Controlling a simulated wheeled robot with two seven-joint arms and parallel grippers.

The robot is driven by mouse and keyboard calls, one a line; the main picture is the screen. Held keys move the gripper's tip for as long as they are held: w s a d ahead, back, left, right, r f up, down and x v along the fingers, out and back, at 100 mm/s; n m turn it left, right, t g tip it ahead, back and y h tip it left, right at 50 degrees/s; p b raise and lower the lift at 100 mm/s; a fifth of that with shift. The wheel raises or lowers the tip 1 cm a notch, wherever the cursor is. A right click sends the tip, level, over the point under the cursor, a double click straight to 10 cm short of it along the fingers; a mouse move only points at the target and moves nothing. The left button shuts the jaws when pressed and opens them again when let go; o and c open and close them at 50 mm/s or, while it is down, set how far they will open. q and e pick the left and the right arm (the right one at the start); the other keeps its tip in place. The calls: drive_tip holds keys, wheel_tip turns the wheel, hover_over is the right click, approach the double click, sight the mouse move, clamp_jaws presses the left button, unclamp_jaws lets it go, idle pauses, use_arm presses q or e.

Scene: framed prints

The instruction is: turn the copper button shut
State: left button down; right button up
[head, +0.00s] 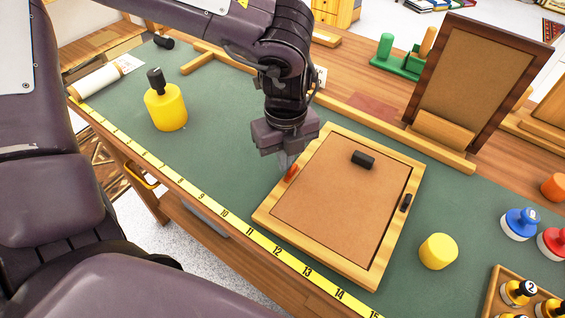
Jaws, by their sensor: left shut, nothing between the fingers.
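A wooden picture frame (396,238) lies face down on the green mat, with a brown backing board (325,205) inside it. The small copper button (291,173) sits on the frame's left rail and looks roughly in line with that rail. A dark button (406,202) sits on the right rail. A black block (362,159) rests on the backing board. My left gripper (284,162) points down just above and beside the copper button. It is shut and empty; whether its tips touch the button I cannot tell. My right gripper is out of view.
A yellow measuring tape (235,222) runs along the bench's front edge. A yellow weight (165,107) stands left, and a yellow cylinder (438,251) stands right of the frame. Another frame (470,80) leans upright behind. Green mat (215,135) is clear left of my gripper.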

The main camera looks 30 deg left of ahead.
use_arm(q)
drive_tip(key=shift+w+f+b, duration=0.1)
drive_tip(key=shift+f+b, duration=0.25)
drive_tip(key=shift+f, duration=0.25)
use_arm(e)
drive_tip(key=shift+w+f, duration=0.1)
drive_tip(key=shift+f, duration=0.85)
use_arm(q)
drive_tip(key=shift+r, duration=0.1)
drive_tip(key=shift+w+d+r+p, duration=0.1)
drive_tip(key=shift+d+r+p, duration=0.05)
drive_tip(key=shift+r+p, duration=0.3)
drive_tip(key=shift+w+d+r+p, duration=0.1)
drive_tip(key=shift+d+r+p, duration=0.15)
drive_tip(key=shift+r, duration=0.35)
drive_tip(key=shift+w+d+r+p, duration=0.15)
drive_tip(key=shift+r+p, duration=0.2)
drive_tip(key=shift+r, duration=0.25)
drive_tip(key=shift+w+d+r+p, duration=0.1)
drive_tip(key=shift+d+r+p, duration=0.15)
drive_tip(key=shift+r, duration=0.35)
drive_tip(key=shift+r+p, duration=0.55)
drive_tip(key=shift+r, duration=0.25)
drive_tip(key=shift+s+r+p, duration=0.1)
drive_tip(key=shift+r+p, duration=0.25)
drive_tip(key=shift+r, duration=0.3)
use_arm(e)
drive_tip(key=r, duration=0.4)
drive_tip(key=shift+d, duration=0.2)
